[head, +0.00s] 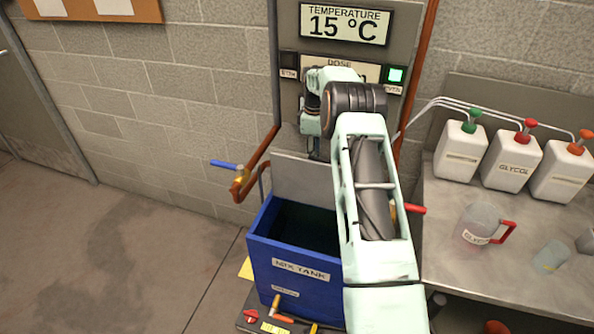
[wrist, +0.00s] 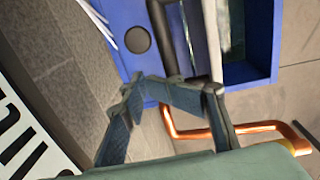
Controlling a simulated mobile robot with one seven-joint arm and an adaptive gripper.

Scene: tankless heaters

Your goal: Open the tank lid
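The blue mix tank (head: 290,268) stands on the floor below the wall panel, its dark inside showing from above. A grey lid (head: 305,182) stands raised upright at the tank's back edge. My arm hides the tank's right side. A blue tank wall (wrist: 257,75) and the tank opening show at upper right in that view. A pale upright edge beside the opening may be the lid.
A blue-handled valve (head: 226,165) on copper pipe is left of the tank, a red handle (head: 414,208) right. A steel bench (head: 455,250) with white jugs (head: 511,162) and a pitcher (head: 480,224) is at right. Small valves (head: 282,318) sit at the tank's front. Floor at left is clear.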

